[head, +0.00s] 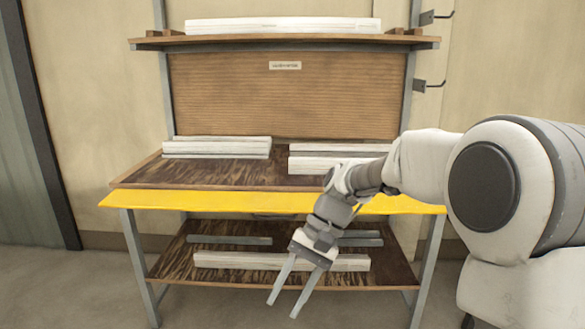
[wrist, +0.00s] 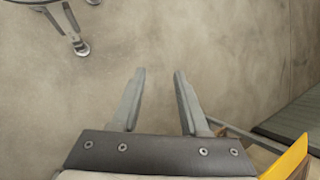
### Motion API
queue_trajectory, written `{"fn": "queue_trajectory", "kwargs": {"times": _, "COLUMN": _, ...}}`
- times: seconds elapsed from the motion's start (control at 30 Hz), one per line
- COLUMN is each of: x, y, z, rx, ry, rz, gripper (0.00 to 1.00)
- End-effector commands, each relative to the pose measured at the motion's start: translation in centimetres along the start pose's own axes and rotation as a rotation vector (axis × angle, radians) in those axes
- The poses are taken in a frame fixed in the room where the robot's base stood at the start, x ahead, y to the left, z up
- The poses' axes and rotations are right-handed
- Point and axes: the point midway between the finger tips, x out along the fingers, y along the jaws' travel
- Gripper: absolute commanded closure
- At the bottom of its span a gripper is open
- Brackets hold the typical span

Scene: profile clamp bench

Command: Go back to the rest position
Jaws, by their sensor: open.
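My gripper (head: 283,297) is in front of the bench in the head view, below the level of its yellow front edge. Its two fingers are apart with nothing between them, and they point down and slightly to the left. In the wrist view my gripper (wrist: 153,75) also shows open and empty over bare floor. My arm reaches in from the right side of the head view. No rest position is marked in either view.
The bench (head: 140,200) has a yellow front edge (head: 270,203), seen at the wrist view's lower right. White profiles lie on the worktop (head: 217,147), top shelf (head: 283,25) and lower shelf (head: 215,260). Hooks (head: 430,85) stick out at the upper right. Floor at left is clear.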

Motion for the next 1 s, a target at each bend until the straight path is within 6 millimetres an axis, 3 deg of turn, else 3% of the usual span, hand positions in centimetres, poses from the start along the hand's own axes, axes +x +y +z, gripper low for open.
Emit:
{"fn": "queue_trajectory", "kwargs": {"times": 0.53, "x": -5.2, "y": 8.4, "z": 8.5, "rx": -0.177, "ry": 0.505, "rz": 0.246, "gripper": 0.56}}
{"fn": "queue_trajectory", "kwargs": {"times": 1.0, "x": -6.3, "y": 15.3, "z": 14.1, "rx": -0.332, "ry": 0.841, "rz": 0.358, "gripper": 0.56}}
